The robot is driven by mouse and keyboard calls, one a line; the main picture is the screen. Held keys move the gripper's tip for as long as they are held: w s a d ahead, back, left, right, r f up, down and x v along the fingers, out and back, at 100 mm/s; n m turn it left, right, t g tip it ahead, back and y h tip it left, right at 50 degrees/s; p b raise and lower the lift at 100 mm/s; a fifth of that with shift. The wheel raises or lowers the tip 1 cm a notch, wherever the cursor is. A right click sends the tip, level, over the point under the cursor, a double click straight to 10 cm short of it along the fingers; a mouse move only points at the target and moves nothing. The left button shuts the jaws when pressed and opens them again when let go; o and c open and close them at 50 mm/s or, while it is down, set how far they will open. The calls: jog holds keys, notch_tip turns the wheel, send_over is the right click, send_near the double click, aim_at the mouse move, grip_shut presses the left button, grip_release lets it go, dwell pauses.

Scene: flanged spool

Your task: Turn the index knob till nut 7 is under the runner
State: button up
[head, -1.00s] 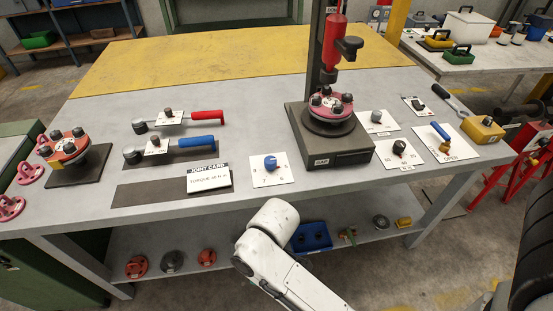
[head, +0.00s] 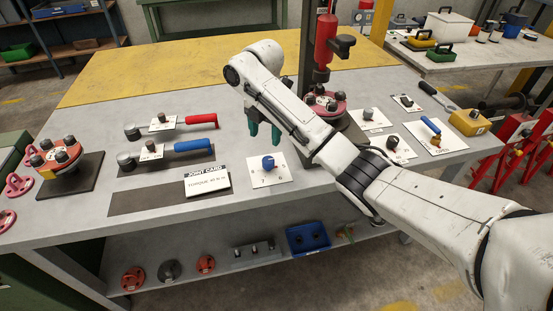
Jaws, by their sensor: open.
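The index knob (head: 268,162) is a blue knob on a white card (head: 267,178) at the front middle of the bench; some printed numbers show on the card, too small to read surely. My gripper (head: 264,134) has teal fingers pointing down, open and empty, above and just behind the knob as seen here, apart from it. The red runner (head: 326,40) hangs on the dark column. Below it the pink flanged spool (head: 338,104) with dark nuts is partly hidden behind my arm. I cannot tell which nut is under the runner.
A joint card (head: 207,184) lies left of the knob card. Red-handled (head: 196,120) and blue-handled (head: 195,145) tools lie at left, near an orange flanged part (head: 55,158) on a dark plate. More knob cards and a yellow box (head: 470,122) are at right. The yellow mat behind is clear.

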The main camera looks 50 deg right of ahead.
aim_at(268, 160)
jog(key=f+b, duration=0.1)
jog(key=f, duration=0.2)
jog(key=f+b, duration=0.1)
jog(key=f, duration=0.3)
jog(key=f+b, duration=0.1)
jog(key=f, duration=0.2)
jog(key=shift+s+d+f, duration=0.1)
jog(key=shift+d+f, duration=0.15)
jog(key=shift+d, duration=0.15)
jog(key=shift+c, duration=0.4)
jog(key=c, duration=1)
